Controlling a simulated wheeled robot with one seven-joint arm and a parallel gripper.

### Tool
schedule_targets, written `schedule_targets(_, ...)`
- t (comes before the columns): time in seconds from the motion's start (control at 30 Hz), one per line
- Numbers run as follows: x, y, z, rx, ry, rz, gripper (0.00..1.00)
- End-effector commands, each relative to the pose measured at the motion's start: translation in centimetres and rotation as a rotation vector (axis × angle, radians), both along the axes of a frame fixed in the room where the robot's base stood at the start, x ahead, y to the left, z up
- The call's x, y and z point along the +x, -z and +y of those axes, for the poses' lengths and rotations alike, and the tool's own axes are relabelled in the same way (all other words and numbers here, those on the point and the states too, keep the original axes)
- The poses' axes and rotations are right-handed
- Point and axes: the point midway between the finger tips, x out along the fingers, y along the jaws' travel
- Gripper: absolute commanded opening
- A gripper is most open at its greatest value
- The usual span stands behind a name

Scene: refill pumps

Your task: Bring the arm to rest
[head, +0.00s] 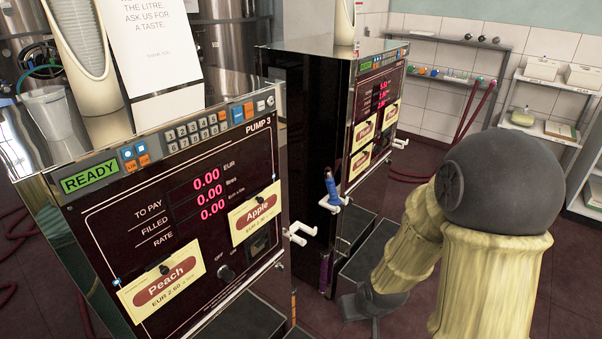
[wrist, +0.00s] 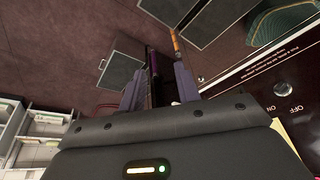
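My arm (head: 490,265), with pale yellow ribbed covers and a dark rounded joint, is bent at the right of the head view. My gripper (wrist: 160,88) points down toward the floor in front of the pumps. Its two fingers stand apart in the wrist view, and I see nothing held between them. In the head view my gripper is a small dark shape low in the picture, and its fingers are hard to make out there.
Pump 3 (head: 100,220) stands close on the left, its display reading READY and 0.00. A second pump (head: 310,120) stands behind it, with a blue nozzle (head: 331,190) on its side. Dark floor boxes (head: 365,262) lie near my gripper. Shelves (head: 545,85) line the back right.

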Motion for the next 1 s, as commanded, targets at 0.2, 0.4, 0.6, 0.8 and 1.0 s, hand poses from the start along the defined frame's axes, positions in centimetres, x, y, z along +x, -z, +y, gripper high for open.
schedule_targets(0.2, -3.4, -6.2, -2.0, -0.056, 0.121, 0.063, 0.33)
schedule_targets(0.4, -6.1, -9.0, -2.4, -0.037, 0.191, 0.116, 0.33)
schedule_targets(0.6, -6.4, -9.2, -2.4, -0.033, 0.197, 0.127, 0.33)
schedule_targets(0.8, -6.4, -9.2, -2.4, -0.034, 0.196, 0.126, 0.33)
schedule_targets(1.0, -6.4, -9.2, -2.4, -0.034, 0.196, 0.126, 0.33)
